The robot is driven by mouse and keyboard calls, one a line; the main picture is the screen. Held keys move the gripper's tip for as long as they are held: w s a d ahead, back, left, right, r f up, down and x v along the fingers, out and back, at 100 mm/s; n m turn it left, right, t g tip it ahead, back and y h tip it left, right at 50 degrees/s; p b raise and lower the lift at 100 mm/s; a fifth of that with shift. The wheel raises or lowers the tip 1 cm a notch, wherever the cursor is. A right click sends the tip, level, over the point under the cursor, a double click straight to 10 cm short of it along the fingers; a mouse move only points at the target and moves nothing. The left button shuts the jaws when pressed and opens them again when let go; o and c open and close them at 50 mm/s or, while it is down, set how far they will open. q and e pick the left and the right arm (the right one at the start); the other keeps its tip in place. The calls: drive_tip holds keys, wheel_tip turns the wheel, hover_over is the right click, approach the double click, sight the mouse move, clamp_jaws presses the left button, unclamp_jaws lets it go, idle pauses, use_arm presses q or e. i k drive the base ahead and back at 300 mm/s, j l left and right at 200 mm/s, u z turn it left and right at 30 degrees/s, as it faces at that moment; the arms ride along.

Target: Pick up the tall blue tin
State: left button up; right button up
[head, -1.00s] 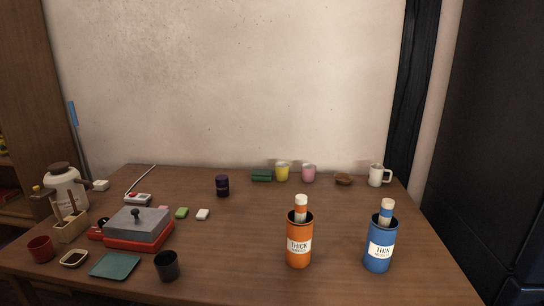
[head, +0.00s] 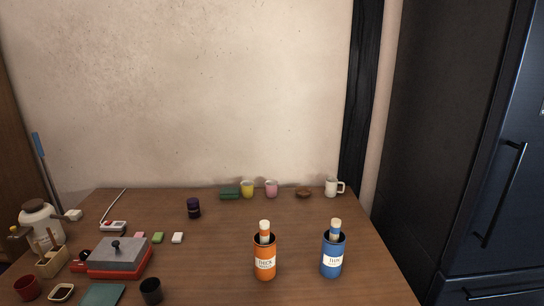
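The tall blue tin (head: 332,258) stands upright near the front right of the wooden table (head: 205,265). It has a white label, and a stick with a pale top and blue band stands out of its open mouth. A similar orange tin (head: 265,260) stands upright to its left, apart from it, with a stick that has an orange band. Neither of my grippers shows in the head view.
A white mug (head: 331,187), brown bowl (head: 303,193), pink cup (head: 271,188) and yellow cup (head: 247,189) line the back edge. A red-based grey box (head: 114,257) and small items crowd the left. A dark fridge (head: 475,150) stands right. Table around the tins is clear.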

sight(332, 254)
drive_tip(key=i+z, duration=0.15)
drive_tip(key=z, duration=0.25)
drive_tip(key=i+j+z, duration=0.15)
drive_tip(key=z, duration=0.2)
drive_tip(key=i+j+z, duration=0.15)
drive_tip(key=z, duration=0.25)
